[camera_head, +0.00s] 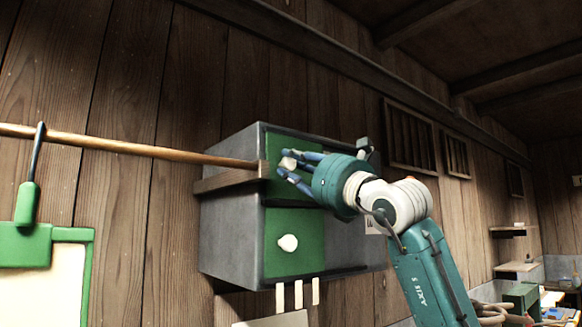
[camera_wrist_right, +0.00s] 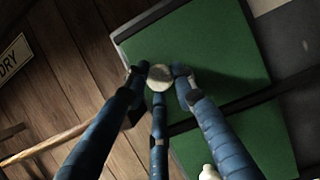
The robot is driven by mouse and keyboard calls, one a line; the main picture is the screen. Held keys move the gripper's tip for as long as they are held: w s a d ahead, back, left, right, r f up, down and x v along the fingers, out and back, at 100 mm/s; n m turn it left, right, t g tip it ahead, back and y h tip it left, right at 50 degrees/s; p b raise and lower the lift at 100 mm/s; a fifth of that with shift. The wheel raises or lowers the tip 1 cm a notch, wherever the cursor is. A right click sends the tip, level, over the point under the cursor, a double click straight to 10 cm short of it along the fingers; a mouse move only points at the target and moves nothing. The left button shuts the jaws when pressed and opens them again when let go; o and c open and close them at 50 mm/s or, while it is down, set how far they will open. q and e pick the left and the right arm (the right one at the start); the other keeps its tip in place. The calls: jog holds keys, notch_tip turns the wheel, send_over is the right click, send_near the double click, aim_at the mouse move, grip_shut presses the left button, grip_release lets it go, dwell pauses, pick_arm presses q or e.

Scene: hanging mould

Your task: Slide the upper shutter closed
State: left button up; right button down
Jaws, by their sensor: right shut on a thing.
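A grey box on the plank wall carries two green shutters with pale round knobs. The upper shutter (camera_head: 286,147) is at the left part of the box front. Its knob (camera_head: 289,162) is between the fingers of my right gripper (camera_head: 286,166), which is shut on it. In the right wrist view the blue fingers close around the knob (camera_wrist_right: 159,77) in front of the green upper shutter (camera_wrist_right: 205,50). The lower shutter (camera_head: 290,260) with its own knob (camera_head: 288,242) sits below, also at the left. My left gripper is not in view.
A wooden rod (camera_head: 130,147) runs along the wall to the box's left side. A green-framed board (camera_head: 88,262) hangs at the lower left. Pale strips (camera_head: 298,294) hang under the box. Vents (camera_head: 410,137) and a cluttered bench are at the right.

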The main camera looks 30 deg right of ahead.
jog(key=shift+w+a+f, duration=0.15)
jog(key=shift+a+f, duration=0.05)
jog(key=shift+f, duration=0.1)
jog(key=c, duration=1.9)
grip_release()
jog(key=shift+o, duration=0.9)
jog(key=shift+a+r, duration=0.1)
jog(key=shift+r, duration=0.05)
jog(key=v, duration=1.2)
